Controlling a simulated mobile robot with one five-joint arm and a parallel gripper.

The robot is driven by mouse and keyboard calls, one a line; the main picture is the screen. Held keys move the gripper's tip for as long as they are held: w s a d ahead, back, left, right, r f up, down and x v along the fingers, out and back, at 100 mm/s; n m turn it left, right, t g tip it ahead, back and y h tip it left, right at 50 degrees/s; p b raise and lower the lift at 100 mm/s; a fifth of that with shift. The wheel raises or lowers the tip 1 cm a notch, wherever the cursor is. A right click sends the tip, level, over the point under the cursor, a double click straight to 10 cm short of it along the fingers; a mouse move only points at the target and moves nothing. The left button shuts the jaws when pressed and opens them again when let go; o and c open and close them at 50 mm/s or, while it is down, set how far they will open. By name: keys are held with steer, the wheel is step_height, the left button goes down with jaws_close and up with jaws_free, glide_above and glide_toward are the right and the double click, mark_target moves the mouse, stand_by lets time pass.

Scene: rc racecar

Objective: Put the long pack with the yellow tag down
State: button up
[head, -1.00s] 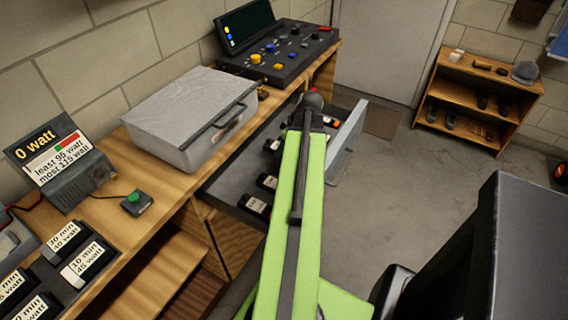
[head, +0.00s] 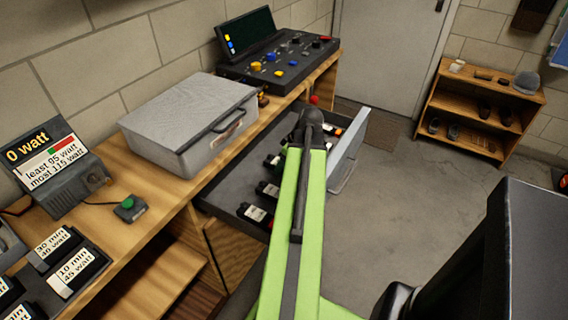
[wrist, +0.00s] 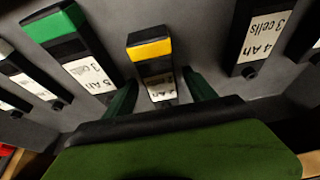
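In the wrist view the pack with the yellow tag (wrist: 150,48) lies in the open grey drawer (wrist: 205,40), its white label toward me. My gripper (wrist: 162,92) has one finger on each side of the label end. The fingers are apart, with a narrow gap showing beside the pack. A pack with a green tag (wrist: 65,35) lies to its left, and a "4 Ah 3 cells" pack (wrist: 262,38) to its right. In the head view my arm hides the gripper and the yellow tag. The drawer's front panel (head: 347,155) stands right of my arm.
The wooden bench (head: 195,180) holds a grey case (head: 190,120), a watt display (head: 50,165) and several labelled packs at front left. A control console (head: 280,60) stands behind. Floor right of the drawer is clear, with a shelf (head: 480,110) beyond.

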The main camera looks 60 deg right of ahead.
steer(key=shift+r+p, duration=0.3)
steer(key=p+v, duration=1)
steer(key=v, duration=0.1)
steer(key=shift+s+r+p, duration=0.15)
steer(key=shift+r+p, duration=0.2)
steer(key=shift+p, duration=0.05)
